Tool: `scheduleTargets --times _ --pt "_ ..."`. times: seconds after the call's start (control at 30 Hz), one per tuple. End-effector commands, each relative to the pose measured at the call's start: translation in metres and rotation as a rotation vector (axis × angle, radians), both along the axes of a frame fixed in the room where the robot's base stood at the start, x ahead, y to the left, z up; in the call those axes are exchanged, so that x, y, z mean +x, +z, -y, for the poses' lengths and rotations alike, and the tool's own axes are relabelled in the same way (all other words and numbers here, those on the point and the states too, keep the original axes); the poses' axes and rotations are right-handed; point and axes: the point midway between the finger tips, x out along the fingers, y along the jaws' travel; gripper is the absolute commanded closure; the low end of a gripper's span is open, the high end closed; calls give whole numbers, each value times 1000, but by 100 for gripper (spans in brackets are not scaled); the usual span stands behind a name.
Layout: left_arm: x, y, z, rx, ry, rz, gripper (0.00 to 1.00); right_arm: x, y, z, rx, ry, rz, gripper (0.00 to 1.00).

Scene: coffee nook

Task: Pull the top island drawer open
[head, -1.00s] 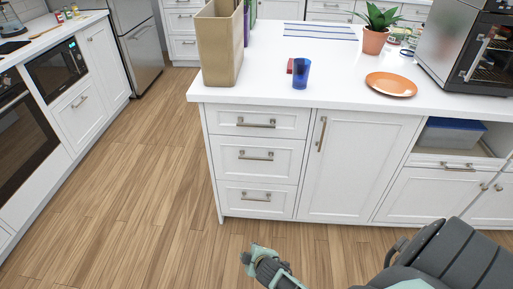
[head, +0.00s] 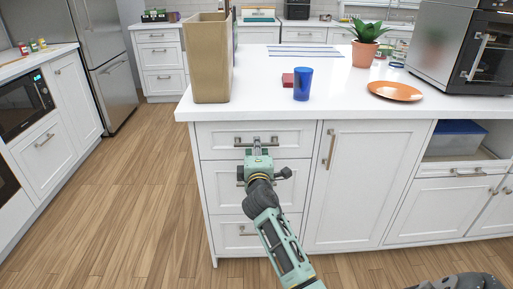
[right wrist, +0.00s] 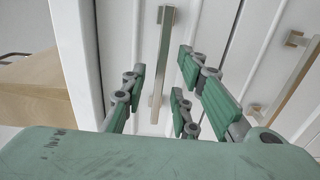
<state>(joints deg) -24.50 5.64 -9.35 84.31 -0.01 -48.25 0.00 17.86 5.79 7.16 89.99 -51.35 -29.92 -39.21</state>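The top island drawer (head: 216,148) is a white panel, shut flush under the counter. Its metal bar handle (head: 239,142) runs horizontally, partly hidden behind my gripper. My right gripper (head: 257,143) is in front of this handle, its arm reaching up from the bottom of the head view. In the right wrist view the handle (right wrist: 164,50) looks upright and lies between the spread, open fingers (right wrist: 161,72), with gaps visible on both sides. I see no clear grip on it. My left gripper is not in view.
The second drawer's handle (right wrist: 290,84) is close beside the fingers. A cupboard door (head: 363,185) stands right of the drawers. On the counter are a brown box (head: 210,65), a blue cup (head: 303,84), an orange plate (head: 395,91) and a plant (head: 365,45). The floor at left is clear.

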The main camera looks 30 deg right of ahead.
Motion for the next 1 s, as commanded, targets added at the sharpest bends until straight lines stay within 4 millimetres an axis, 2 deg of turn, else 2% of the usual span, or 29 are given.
scheduleTargets --times 0.2,0.53,0.83,1.0 --pt "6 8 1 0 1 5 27 17 -1 10 1 0 -1 73" --pt "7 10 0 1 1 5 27 20 -1 11 1 1 -1 74" --pt "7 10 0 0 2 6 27 19 -1 11 1 1 0 100" --pt "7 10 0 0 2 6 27 19 -1 11 2 1 -1 100"
